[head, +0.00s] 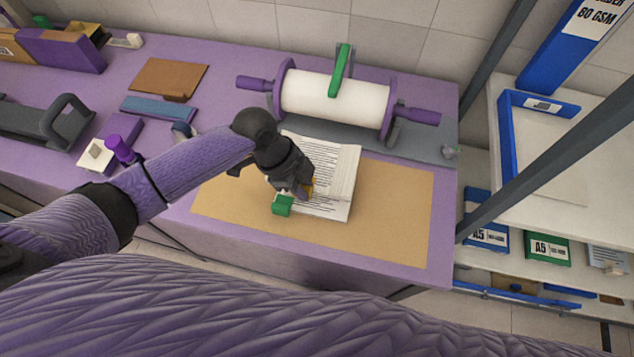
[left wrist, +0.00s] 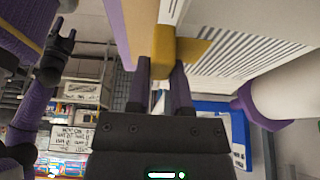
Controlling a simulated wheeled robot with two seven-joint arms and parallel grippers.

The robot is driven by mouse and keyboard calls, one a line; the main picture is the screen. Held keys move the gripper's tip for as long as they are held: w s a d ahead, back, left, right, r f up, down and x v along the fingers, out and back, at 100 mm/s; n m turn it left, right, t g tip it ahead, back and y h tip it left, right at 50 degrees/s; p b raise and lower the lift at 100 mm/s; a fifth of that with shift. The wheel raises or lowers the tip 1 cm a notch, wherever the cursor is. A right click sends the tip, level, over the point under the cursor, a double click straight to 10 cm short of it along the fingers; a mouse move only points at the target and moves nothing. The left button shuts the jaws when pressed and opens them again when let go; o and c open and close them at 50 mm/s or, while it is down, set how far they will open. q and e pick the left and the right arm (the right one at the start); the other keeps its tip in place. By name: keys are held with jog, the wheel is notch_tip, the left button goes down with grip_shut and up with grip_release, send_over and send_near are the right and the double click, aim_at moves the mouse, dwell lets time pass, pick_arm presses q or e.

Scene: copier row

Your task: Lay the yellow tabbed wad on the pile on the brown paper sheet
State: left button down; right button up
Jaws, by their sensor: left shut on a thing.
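My left gripper (head: 305,190) is over the left part of the printed paper pile (head: 335,208), which lies on the brown paper sheet (head: 395,215). In the left wrist view its fingers (left wrist: 163,80) are shut on the yellow tab (left wrist: 163,45) of the wad. A bit of yellow (head: 310,187) shows beside the fingertips in the head view. The gripper hides much of the wad, and I cannot tell whether it touches the pile. A green tab (head: 283,205) sticks out at the pile's left edge. A dark gripper, seemingly my right (left wrist: 52,60), shows small in the left wrist view.
A white roller (head: 335,98) with purple handles stands behind the pile. A brown board (head: 170,78), a blue strip (head: 158,107) and a dark punch-like tool (head: 50,122) lie to the left. A shelf rack (head: 560,180) stands at right. The brown sheet's right part is clear.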

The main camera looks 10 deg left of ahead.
pick_arm(q)
jog(key=shift+d, duration=0.25)
notch_tip(320, 180, down, 7)
jog(key=b, duration=0.5)
jog(key=shift+f, duration=0.2)
jog(key=shift+f+b, duration=0.6)
jog(key=shift+f, duration=0.15)
pick_arm(e)
notch_tip(320, 180, down, 6)
jog(key=d, duration=0.1)
jog(key=shift+s+d, duration=0.15)
jog(key=shift+s, duration=0.05)
pick_arm(q)
jog(key=shift+c, duration=2.2)
grip_release()
